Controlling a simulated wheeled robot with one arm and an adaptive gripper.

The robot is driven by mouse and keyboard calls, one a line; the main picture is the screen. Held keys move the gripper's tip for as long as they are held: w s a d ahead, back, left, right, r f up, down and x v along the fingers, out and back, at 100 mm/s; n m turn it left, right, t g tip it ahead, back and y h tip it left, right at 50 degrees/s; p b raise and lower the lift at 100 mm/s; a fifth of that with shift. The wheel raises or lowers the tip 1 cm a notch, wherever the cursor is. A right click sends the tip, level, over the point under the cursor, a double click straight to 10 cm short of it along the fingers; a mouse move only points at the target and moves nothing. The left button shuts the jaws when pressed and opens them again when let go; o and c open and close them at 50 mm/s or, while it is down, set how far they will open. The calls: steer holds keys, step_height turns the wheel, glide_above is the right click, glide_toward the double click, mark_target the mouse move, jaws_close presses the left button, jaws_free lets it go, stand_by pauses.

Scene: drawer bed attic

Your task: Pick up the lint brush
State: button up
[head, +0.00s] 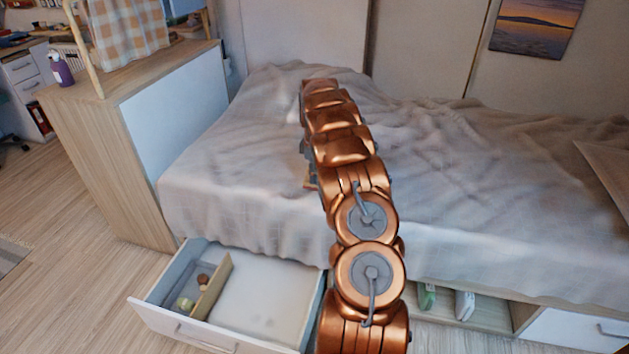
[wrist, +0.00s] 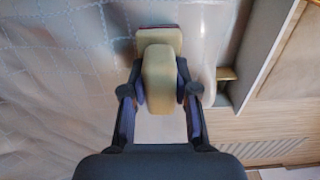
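The lint brush (wrist: 159,75) shows in the wrist view as a pale wooden body with a wider end and a thin dark red edge at its top. My gripper (wrist: 160,88) has one finger on each side of it, and both appear to press against its sides. In the head view my arm hides most of the gripper. A small tan piece beside the arm (head: 311,183), in front of the bed cover, may be part of the brush. Any gap between the brush and what lies below it is hard to judge.
The bed (head: 250,180) has a rumpled pale cover. An open white drawer (head: 265,300) below holds small items left of a wooden divider (head: 212,285). A wooden cabinet (head: 140,130) stands at left. Books (head: 464,304) sit in an under-bed cubby.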

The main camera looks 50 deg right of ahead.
jaws_close()
steer(key=shift+r, duration=0.1)
steer(key=shift+r, duration=1.7)
steer(key=s+a+r, duration=0.1)
steer(key=s+a, duration=0.9)
steer(key=s, duration=0.2)
steer(key=shift+a+r, duration=0.2)
steer(key=shift+s, duration=0.1)
